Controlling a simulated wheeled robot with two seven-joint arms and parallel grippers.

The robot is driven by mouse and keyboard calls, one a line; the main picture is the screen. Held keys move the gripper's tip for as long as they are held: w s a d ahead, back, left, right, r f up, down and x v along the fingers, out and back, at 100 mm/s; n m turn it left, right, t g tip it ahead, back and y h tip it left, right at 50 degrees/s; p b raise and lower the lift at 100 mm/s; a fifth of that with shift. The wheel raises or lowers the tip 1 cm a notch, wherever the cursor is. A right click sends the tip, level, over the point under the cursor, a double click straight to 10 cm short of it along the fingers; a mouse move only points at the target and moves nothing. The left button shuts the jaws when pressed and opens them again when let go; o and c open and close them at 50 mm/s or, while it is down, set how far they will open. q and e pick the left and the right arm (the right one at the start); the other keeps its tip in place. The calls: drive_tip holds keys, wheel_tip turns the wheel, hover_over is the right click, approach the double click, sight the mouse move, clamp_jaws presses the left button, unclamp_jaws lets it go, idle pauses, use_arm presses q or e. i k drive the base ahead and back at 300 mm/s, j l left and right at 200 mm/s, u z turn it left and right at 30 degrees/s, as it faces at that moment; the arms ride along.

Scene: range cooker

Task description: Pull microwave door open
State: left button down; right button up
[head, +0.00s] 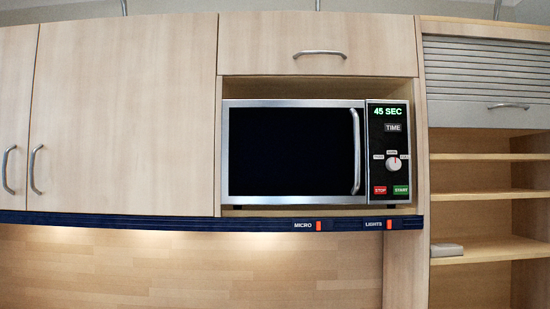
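The microwave (290,103) sits in an open niche of the wall cabinets, right of the middle of the head view. Its door (285,152) has a dark window in a silver frame and is shut. A vertical curved silver handle (356,152) runs along the door's right edge. The control panel (389,136) to its right reads 45 SEC and has a dial, a red STOP button and a green START button. Neither of my grippers shows in this view.
Wooden cabinet doors (120,110) with silver handles fill the left. A flap (380,35) with a handle is above the microwave. Open shelves (485,195) under a roller shutter (490,65) stand at the right. A dark rail (180,222) with MICRO and LIGHTS switches runs below.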

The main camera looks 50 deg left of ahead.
sight(274, 152)
drive_tip(key=u, duration=1.6)
drive_tip(key=z, duration=1.5)
drive_tip(key=k+j+z, duration=0.15)
drive_tip(key=z, duration=0.15)
drive_tip(key=k+j, duration=0.25)
drive_tip(key=j, duration=0.15)
